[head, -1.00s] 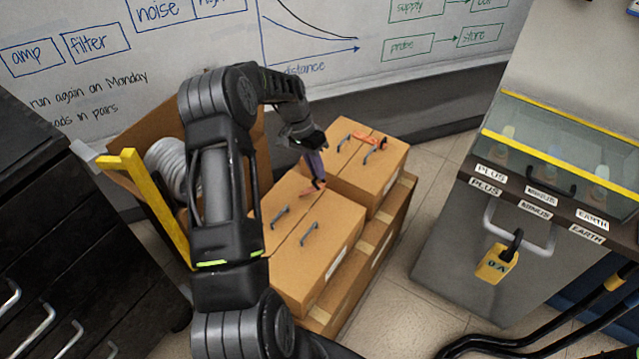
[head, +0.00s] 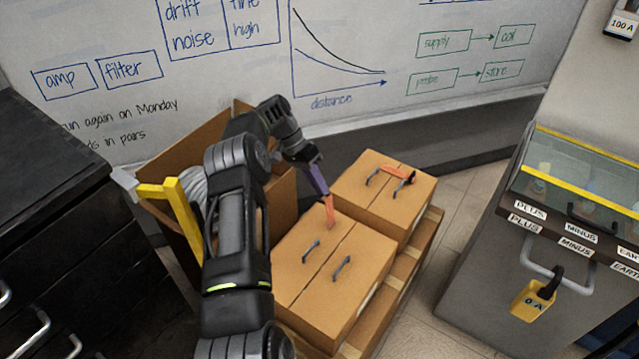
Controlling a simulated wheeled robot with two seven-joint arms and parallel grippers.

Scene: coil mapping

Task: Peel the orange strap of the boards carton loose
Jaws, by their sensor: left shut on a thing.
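My left gripper (head: 324,193) comes down over the back edge of the nearer carton (head: 318,275). It is shut on an orange strap (head: 331,214), which hangs from the fingertips to the carton's top near the centre seam. The nearer carton has two dark handles on its lid. The farther carton (head: 348,195) stands behind it to the right, with two dark handles and another orange strap (head: 393,171) lying across its top. I cannot read which carton is the boards carton. My right gripper is not in view.
Both cartons rest on a larger cardboard base (head: 417,246). An open box (head: 173,159) with a grey coil and a yellow bracket (head: 183,205) stand left. A dark drawer cabinet (head: 60,215) is far left. A grey cabinet with a yellow padlock (head: 532,301) is right, past a floor gap.

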